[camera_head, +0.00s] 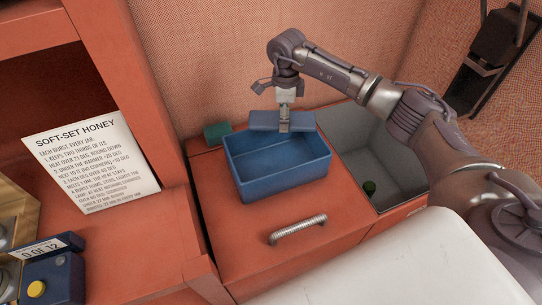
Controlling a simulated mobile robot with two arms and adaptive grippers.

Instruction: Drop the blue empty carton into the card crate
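A flat blue carton (264,122) is in my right gripper (284,122), whose arm comes in from the right. The gripper points down and its fingers are closed on the carton near its middle. The carton is over the back rim of an open blue crate (277,177); whether it touches the rim I cannot tell. The crate stands on the orange counter, and the part of its inside that shows looks empty. No marking tells whether this is the card crate. My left gripper is not in view.
A grey open bin (395,150) is sunk in the counter to the right, with a small dark green thing (370,187) in it. A green block (217,132) lies behind the crate's left corner. A honey notice (90,165) and a metal handle (298,230) also show.

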